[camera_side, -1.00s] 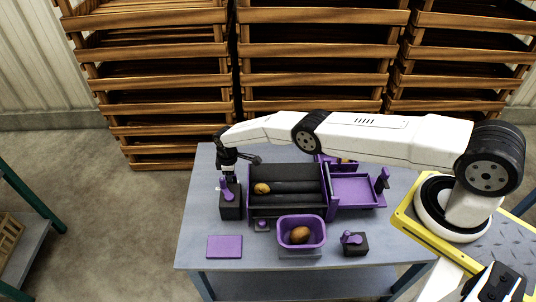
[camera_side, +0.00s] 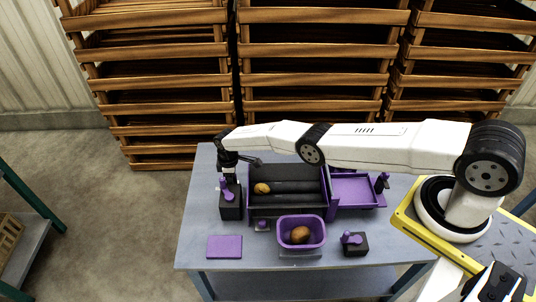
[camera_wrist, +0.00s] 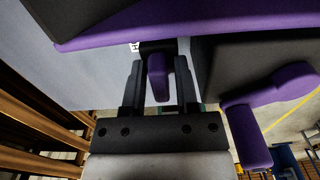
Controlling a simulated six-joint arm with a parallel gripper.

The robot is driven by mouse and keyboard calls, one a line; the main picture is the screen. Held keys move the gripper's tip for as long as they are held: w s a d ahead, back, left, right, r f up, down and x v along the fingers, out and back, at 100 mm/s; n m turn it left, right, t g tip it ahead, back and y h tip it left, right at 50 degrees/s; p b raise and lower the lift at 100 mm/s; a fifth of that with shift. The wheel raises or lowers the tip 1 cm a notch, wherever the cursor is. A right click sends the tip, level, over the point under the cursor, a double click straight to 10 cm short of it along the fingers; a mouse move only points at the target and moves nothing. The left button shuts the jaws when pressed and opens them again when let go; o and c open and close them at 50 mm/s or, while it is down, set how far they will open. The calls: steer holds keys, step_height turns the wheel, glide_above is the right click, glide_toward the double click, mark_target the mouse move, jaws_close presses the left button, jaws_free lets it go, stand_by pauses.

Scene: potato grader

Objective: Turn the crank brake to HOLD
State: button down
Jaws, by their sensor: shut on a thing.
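My gripper (camera_wrist: 158,85) is shut on a small purple lever (camera_wrist: 157,72), which shows between its two dark fingers in the wrist view; I take this lever for the crank brake. In the side view my gripper (camera_side: 229,172) points down at the far left end of the grader (camera_side: 287,206), behind a black block (camera_side: 231,207). A purple crank (camera_side: 227,189) stands on that block. The crank also shows at right in the wrist view (camera_wrist: 249,137), apart from the fingers. The brake is hidden in the side view, and I cannot read a HOLD mark.
A potato (camera_side: 262,188) lies on the grader's dark rollers. Another potato (camera_side: 300,233) is in a purple bin (camera_side: 316,241) at the front. A purple lever on a black base (camera_side: 354,243) stands right of the bin. A purple pad (camera_side: 225,246) lies front left. Wooden crates (camera_side: 310,78) stand behind.

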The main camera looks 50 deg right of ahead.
stand_by(0.3)
steer(key=m, duration=1)
stand_by(0.6)
steer(key=c, duration=0.8)
jaws_free()
steer(key=shift+c, duration=0.2)
steer(key=shift+w+r, duration=0.1)
steer(key=shift+r, duration=0.15)
steer(key=shift+r, duration=2.3)
